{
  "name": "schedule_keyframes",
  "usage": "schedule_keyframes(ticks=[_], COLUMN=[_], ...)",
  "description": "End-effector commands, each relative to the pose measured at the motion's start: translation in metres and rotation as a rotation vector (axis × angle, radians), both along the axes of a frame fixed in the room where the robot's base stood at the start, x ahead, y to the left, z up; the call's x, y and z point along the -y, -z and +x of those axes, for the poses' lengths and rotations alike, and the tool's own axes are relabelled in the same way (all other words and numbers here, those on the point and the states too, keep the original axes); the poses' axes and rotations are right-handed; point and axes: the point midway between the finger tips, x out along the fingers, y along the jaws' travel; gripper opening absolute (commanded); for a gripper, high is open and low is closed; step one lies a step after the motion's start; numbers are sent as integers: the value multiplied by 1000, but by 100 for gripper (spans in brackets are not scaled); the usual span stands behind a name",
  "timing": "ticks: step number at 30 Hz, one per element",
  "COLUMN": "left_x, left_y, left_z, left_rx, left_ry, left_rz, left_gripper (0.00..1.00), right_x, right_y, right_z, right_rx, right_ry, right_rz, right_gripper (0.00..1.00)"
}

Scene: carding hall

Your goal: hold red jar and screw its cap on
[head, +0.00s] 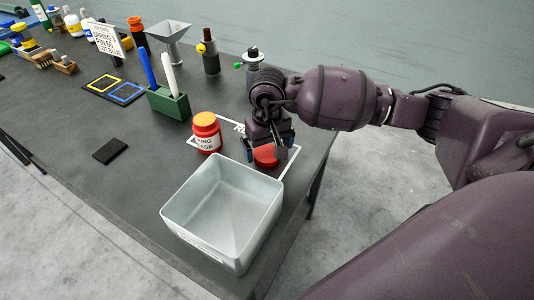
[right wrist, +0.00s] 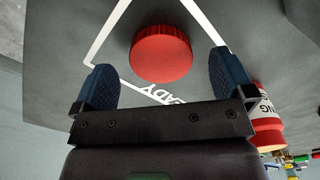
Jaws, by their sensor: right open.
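The red jar (head: 206,140) stands upright on the dark table, with a white label and an orange-yellow top. Part of it shows at the right edge of the right wrist view (right wrist: 266,130). The red cap (head: 266,157) lies on the table inside a white outlined area, to the right of the jar. My right gripper (head: 266,150) is open and points down over the cap. In the right wrist view the cap (right wrist: 161,54) shows between the two blue fingers, touching neither. My left gripper is not in view.
A grey open bin (head: 178,207) stands in front of the jar and cap, at the table's front edge. A green holder (head: 168,103) with two pens, a grey funnel (head: 170,40) and several bottles stand behind. A small black pad (head: 110,151) lies left, with clear table around it.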

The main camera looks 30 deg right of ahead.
Motion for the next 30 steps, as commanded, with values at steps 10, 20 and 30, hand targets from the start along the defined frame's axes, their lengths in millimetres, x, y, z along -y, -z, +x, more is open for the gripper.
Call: schedule_keyframes(ticks=[10,20,30], left_x=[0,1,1], left_y=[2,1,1], left_z=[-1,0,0], left_rx=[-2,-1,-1], left_ry=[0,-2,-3], left_rz=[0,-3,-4], left_gripper=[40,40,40], right_x=[1,1,1], right_y=[23,23,23], right_z=[0,0,0], right_rx=[1,2,1], right_ry=[1,0,0], right_rz=[0,0,0], right_gripper=[100,89,49])
